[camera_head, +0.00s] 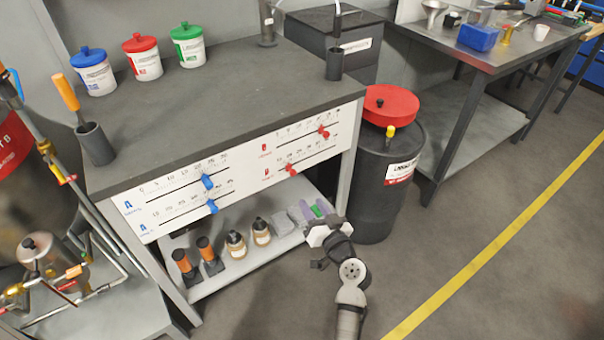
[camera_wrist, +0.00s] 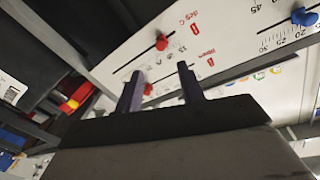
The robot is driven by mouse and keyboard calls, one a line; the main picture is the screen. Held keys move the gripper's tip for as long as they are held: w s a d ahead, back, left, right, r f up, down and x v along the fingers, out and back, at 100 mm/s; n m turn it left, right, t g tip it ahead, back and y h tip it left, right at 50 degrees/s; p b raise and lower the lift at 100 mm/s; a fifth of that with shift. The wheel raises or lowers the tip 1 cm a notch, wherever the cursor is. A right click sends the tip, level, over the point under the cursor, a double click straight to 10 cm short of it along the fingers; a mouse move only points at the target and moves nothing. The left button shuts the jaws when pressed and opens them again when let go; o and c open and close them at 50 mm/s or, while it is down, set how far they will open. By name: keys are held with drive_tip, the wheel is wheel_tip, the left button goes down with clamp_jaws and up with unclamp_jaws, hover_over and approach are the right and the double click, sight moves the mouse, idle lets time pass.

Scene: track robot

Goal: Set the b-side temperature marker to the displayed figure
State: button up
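A white panel (camera_head: 240,160) on the front of the workbench carries slider scales with numbers. On its left side, labelled A, are two blue markers: an upper one (camera_head: 208,181) and a lower one (camera_head: 212,206). On its right side, with red labels, are two red markers: an upper one (camera_head: 324,132) and a lower one (camera_head: 291,169). The wrist view shows an upper red marker (camera_wrist: 162,42), a lower red marker (camera_wrist: 148,89) and a blue marker (camera_wrist: 304,17). My gripper (camera_wrist: 158,82) is open and empty, fingers pointing toward the panel's red side. No displayed figure is readable.
Blue, red and green-lidded jars (camera_head: 142,58) stand on the bench top (camera_head: 215,100). Bottles and tools sit on the lower shelf (camera_head: 240,262). A black drum (camera_head: 385,190) with a red lid stands right of the bench. Floor at right is clear.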

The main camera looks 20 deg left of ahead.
sight(294, 175)
drive_tip(key=p+x, duration=0.2)
drive_tip(key=x, duration=1)
drive_tip(key=shift+a+p, duration=0.1)
drive_tip(key=shift+p, duration=0.25)
clamp_jaws()
